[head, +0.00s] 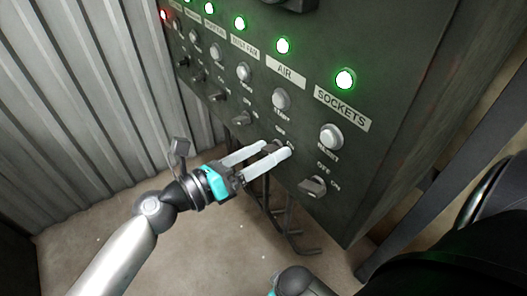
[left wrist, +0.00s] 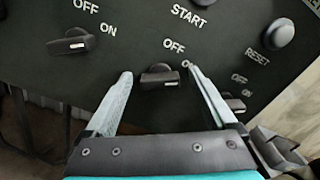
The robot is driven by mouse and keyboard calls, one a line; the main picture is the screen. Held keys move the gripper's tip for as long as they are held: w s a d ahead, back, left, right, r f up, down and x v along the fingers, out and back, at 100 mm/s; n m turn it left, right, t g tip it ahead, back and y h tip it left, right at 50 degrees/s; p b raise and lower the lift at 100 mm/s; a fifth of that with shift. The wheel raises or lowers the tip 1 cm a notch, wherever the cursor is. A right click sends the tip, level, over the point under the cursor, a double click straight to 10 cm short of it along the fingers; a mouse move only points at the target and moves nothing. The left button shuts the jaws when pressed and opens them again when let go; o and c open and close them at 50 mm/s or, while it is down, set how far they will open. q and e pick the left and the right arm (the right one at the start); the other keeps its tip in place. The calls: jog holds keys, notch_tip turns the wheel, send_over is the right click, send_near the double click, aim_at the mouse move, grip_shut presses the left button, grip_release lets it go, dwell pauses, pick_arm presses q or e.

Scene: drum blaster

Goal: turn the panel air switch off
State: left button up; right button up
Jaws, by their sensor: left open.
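The dark panel air switch (left wrist: 160,77) is a small rotary knob below the START lettering in the left wrist view. Its handle lies nearly level, its right end towards the ON mark. In the head view the air switch (head: 270,147) is partly hidden by my gripper, in the column under the AIR label (head: 285,72). The green air lamp (head: 283,46) is lit. My left gripper (head: 277,149) is open, with one pale finger on each side of the knob; it also shows in the left wrist view (left wrist: 159,73). I cannot tell whether the fingers touch it.
The sockets switch (head: 312,187) lies close on the right and the dust fan switch (head: 242,119) on the left. A round start button (head: 282,99) sits above the air switch. Pipes (head: 275,215) run below the panel. A corrugated wall (head: 75,90) stands at left.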

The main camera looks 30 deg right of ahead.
pick_arm(q)
jog(key=c, duration=1.2)
jog(key=shift+c, duration=0.9)
jog(key=n+p, duration=0.4)
jog(key=shift+n, duration=0.3)
jog(key=n+p, duration=0.3)
jog(key=n, duration=0.1)
jog(key=shift+n+p, duration=0.6)
jog(key=shift+n, duration=0.3)
jog(key=shift+f+n+p, duration=0.15)
jog(key=shift+n+p, duration=0.35)
jog(key=shift+n, duration=0.3)
pick_arm(e)
jog(key=s+d+f, duration=0.3)
jog(key=s, duration=0.3)
jog(key=s+d+f, duration=0.3)
jog(key=s, duration=0.2)
jog(key=shift+s+h, duration=0.3)
jog(key=shift+s, duration=0.05)
jog(key=shift+d, duration=0.1)
